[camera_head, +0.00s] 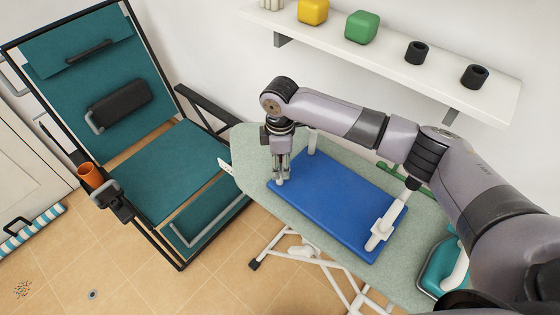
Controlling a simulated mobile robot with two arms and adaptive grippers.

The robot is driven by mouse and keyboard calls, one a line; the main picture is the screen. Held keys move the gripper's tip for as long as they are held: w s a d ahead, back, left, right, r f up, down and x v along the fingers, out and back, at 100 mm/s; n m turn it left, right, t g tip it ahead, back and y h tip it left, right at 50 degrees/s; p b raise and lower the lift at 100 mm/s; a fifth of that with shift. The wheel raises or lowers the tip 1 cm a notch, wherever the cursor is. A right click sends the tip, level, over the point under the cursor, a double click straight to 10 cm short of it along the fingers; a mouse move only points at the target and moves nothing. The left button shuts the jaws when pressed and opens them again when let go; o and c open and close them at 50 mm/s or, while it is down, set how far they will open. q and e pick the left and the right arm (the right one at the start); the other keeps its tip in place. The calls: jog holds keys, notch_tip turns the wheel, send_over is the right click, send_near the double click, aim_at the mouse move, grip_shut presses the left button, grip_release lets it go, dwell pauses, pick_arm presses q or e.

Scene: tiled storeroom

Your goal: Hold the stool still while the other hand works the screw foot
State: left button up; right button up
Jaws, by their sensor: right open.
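A stool with a blue seat (335,205) lies upside down on a grey-green ironing board. Its white legs point up; one stands at the back (312,141), and another (386,222) rises at the front right. My right gripper (281,176) points down at the seat's left corner, open, with its fingers around or right beside a white leg there; I cannot tell whether they touch it. I cannot make out which foot is the screw foot. My left gripper is not in view.
The ironing board (250,150) stands on white folding legs. A teal folding chair (155,175) with an orange cup (90,176) is at left. A teal and white object (433,270) sits at the board's right end. A wall shelf (390,55) holds blocks and black cups. The front-left floor is mostly clear.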

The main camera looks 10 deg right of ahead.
jog(key=shift+c, duration=0.2)
grip_shut()
dwell(0.6)
jog(key=shift+c, duration=1.7)
grip_release()
jog(key=o, duration=0.5)
jog(key=shift+c, duration=0.2)
notch_tip(320, 180, up, 12)
jog(key=shift+r, duration=0.1)
